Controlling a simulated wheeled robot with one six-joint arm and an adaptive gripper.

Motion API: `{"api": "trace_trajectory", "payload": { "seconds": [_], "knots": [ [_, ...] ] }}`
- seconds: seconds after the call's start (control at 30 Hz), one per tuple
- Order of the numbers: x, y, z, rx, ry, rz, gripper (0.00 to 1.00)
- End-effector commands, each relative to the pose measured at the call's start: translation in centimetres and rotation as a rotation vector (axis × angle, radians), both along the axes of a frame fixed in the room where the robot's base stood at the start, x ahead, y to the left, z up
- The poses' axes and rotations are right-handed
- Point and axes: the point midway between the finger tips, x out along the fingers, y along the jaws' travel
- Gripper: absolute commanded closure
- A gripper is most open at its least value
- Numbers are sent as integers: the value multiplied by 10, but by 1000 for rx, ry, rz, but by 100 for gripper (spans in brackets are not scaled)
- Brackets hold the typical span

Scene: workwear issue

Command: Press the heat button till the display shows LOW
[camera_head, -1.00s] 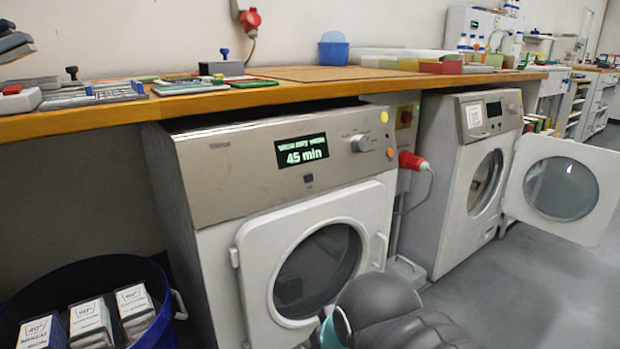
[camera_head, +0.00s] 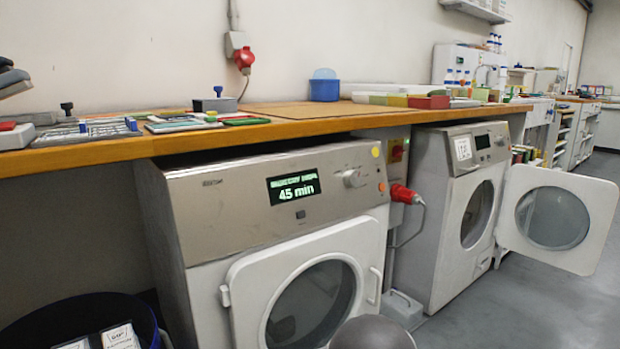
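The near machine (camera_head: 225,215) has a steel front panel and a shut white round-windowed door (camera_head: 240,290). Its dark display (camera_head: 293,188) reads "45 min" in large letters, with a smaller green line above that I cannot read. A small dark button (camera_head: 300,214) sits just below the display. To the right are a knob (camera_head: 352,178), a yellow round spot (camera_head: 376,152) and an orange button (camera_head: 382,187). I cannot tell which control is the heat button. Only a grey rounded part of my arm shows at the bottom edge; my gripper is out of view.
A wooden worktop (camera_head: 300,128) overhangs the machine. A second machine (camera_head: 450,225) to the right has its door (camera_head: 553,218) swung open. A red plug (camera_head: 405,194) sticks out between the machines. A dark blue tub (camera_head: 35,320) with boxes stands lower left. Grey floor is clear at right.

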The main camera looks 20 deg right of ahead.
Motion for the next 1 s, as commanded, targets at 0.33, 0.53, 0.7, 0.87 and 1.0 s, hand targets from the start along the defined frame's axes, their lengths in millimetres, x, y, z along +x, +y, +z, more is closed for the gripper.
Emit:
{"api": "trace_trajectory", "payload": {
  "seconds": [0.33,0.53,0.7,0.87,1.0],
  "knots": [
    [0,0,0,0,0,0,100],
    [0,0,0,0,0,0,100],
    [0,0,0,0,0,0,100],
    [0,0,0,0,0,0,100],
    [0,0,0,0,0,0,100]
  ]
}}
